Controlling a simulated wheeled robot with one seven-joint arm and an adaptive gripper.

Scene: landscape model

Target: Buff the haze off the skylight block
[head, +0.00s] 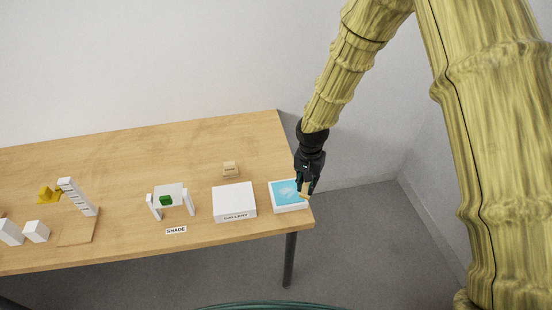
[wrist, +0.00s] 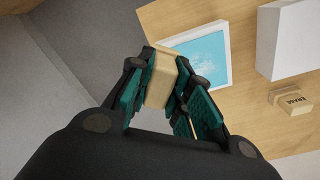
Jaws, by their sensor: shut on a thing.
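The skylight block (head: 284,208) is a white-framed square with a cyan top, at the right end of the table. Pale, whitish haze patches show on its cyan face (wrist: 203,60) in the wrist view. My gripper (head: 305,191) is shut on a plain tan block (wrist: 161,82), held between its fingers. In the head view the gripper and tan block overlap the right side of the skylight block. I cannot tell whether the tan block touches it. In the wrist view the skylight block lies beyond the fingers, partly hidden by them.
A white box labelled GALLERY (head: 234,200) stands just left of the skylight block. A small tan block marked ERASE (wrist: 291,100) lies behind it. Further left are a SHADE label (head: 176,230), a white stand with a green block (head: 166,200), and white steps (head: 77,195). The table's right edge is close.

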